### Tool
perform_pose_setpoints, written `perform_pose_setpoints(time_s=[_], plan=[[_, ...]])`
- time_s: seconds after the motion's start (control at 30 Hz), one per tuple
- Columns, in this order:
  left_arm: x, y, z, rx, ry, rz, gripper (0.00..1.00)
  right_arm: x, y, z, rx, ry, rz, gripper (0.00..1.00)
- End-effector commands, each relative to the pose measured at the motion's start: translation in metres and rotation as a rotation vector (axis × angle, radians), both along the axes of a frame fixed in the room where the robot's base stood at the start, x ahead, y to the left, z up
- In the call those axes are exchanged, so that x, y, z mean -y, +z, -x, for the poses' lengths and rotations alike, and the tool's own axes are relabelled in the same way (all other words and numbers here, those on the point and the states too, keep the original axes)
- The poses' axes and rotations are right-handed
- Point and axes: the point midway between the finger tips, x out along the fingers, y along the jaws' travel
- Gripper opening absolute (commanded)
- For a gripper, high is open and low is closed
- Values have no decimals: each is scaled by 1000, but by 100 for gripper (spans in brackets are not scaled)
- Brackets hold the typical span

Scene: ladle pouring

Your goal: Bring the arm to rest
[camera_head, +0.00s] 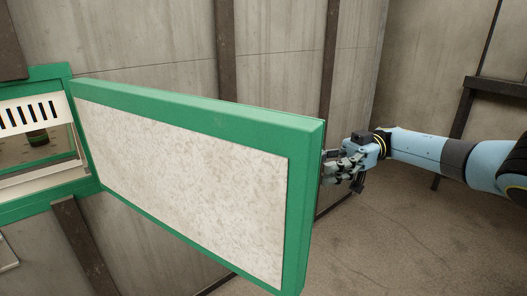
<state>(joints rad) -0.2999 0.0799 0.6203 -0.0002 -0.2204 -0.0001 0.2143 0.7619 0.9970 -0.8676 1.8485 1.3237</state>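My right arm (430,150) comes in from the right edge, pale blue with dark joints. My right gripper (338,166) is at the free edge of an open door panel (190,185), green-framed with a pale speckled face. The gripper's fingers lie close beside the panel's right edge. I cannot tell if they touch it, or whether they are open or shut, since the far side is partly hidden. My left gripper is not in view.
The door hangs from a green-framed cabinet (48,203) at the left, with a slotted white part (30,113) and a dark round object (37,138) inside. Grey walls with dark posts stand behind. A dark frame (466,105) stands at the right. Brown floor (385,255) is open below my arm.

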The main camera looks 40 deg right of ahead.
Motion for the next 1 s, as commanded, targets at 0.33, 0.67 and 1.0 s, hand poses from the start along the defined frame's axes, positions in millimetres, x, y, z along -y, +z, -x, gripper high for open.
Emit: perform_pose_setpoints(time_s=[0.33, 0.67, 1.0], plan=[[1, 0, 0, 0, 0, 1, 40, -14, -23, 16, -49, 5, -35, 36], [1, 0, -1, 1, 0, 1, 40, -89, -190, 43, -281, -613, -291, 36], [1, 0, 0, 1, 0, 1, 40, -89, -424, 172, -702, -1386, 264, 36]])
